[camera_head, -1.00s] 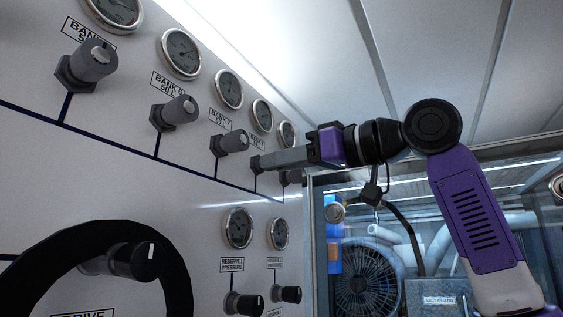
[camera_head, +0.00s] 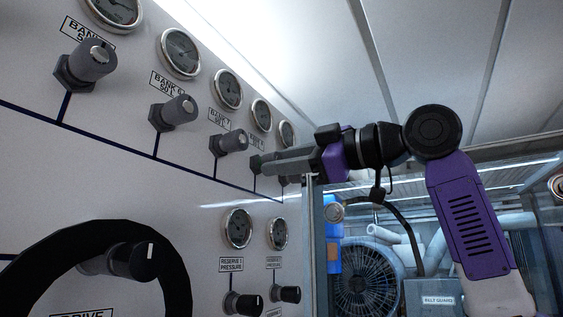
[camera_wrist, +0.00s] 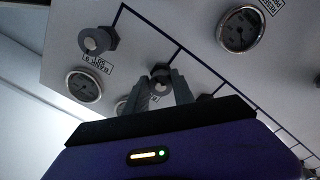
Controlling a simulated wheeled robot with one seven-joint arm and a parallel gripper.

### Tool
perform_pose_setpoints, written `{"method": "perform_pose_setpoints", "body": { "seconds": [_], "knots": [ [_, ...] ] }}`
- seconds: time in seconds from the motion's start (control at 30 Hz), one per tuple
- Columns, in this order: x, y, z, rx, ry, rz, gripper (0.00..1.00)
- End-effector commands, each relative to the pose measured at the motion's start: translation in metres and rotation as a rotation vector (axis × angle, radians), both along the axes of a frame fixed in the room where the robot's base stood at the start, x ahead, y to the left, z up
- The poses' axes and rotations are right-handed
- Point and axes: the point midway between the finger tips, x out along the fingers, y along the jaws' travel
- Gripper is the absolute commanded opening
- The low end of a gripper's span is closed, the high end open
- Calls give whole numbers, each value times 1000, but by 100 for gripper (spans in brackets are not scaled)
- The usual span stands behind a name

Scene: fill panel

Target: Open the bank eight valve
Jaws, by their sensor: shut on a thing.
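The bank eight valve is the fourth knob along the upper row of the white panel, after the knobs for banks 5, 6 and 7. In the head view only its dark base (camera_head: 255,163) shows past my fingers. My gripper (camera_head: 266,163) reaches in from the right and is shut on this knob. In the wrist view the two grey fingers stand on either side of the valve knob (camera_wrist: 160,72), and its front is partly hidden. The bank eight label (camera_head: 257,143) sits above it, too small to read fully.
The bank 7 knob (camera_head: 232,141) is close on the left. Another knob (camera_wrist: 97,40) with its gauge (camera_wrist: 84,86) lies beyond. Reserve knobs (camera_head: 243,303) and a large black handwheel (camera_head: 40,262) are lower down. A fan (camera_head: 368,280) stands behind glass at right.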

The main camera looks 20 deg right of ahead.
Motion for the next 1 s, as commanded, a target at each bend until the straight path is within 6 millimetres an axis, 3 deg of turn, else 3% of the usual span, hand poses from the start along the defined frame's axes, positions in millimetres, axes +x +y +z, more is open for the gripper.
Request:
{"method": "perform_pose_setpoints", "body": {
  "seconds": [0.47, 0.5, 0.6, 1.0],
  "knots": [
    [0, 1, -2, -15, -4, 4, 0],
    [0, 1, -2, -15, -4, 4, 34],
    [0, 1, -2, -15, -5, 3, 51],
    [-6, -4, -2, -12, -8, 1, 51]
  ]
}}
